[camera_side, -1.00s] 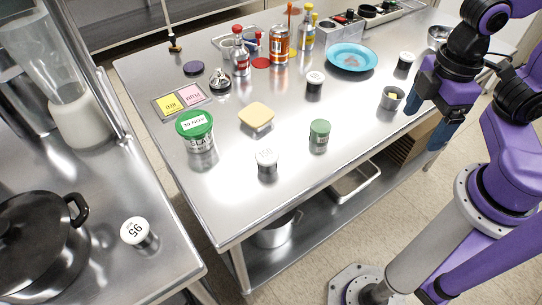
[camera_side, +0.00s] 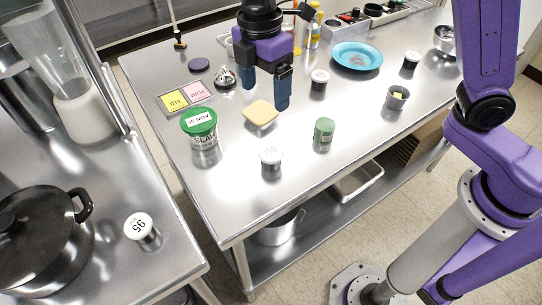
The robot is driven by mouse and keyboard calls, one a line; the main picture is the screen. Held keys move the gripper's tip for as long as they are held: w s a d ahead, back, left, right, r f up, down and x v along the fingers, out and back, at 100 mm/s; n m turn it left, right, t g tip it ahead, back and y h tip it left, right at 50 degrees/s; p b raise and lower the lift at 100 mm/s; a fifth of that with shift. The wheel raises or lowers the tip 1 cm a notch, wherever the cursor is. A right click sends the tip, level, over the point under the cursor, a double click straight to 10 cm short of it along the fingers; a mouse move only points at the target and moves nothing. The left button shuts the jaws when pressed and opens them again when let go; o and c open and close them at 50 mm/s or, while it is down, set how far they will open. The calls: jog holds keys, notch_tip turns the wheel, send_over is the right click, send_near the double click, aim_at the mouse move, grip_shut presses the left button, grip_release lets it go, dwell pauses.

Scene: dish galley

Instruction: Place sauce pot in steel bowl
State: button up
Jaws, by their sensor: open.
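A small steel cup (camera_side: 397,98) with something yellow in it, which looks like the sauce pot, stands upright on the right part of the steel table. The steel bowl (camera_side: 444,40) is at the table's far right edge, partly hidden behind my arm. My gripper (camera_side: 266,98) points down with its dark blue fingers apart and nothing between them. It is above the table, just behind the tan sponge-like block (camera_side: 261,115), far to the left of the cup and bowl.
A blue plate (camera_side: 357,57) lies at the back right. Lidded jars stand about: a green-lidded tub (camera_side: 200,125), a green jar (camera_side: 324,133), white-topped jars (camera_side: 271,158). Yellow and pink labels (camera_side: 186,95) lie at left. The front right of the table is clear.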

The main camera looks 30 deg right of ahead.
send_over(270, 152)
jog(key=f, duration=1.2)
jog(key=shift+w+a, duration=0.15)
jog(key=shift+w, duration=0.2)
jog(key=shift+s+f, duration=0.2)
jog(key=shift+f, duration=1.15)
jog(key=shift+s+f, duration=0.15)
jog(key=shift+f, duration=1.15)
jog(key=c, duration=1.2)
jog(key=shift+o, duration=0.2)
jog(key=shift+r, duration=0.15)
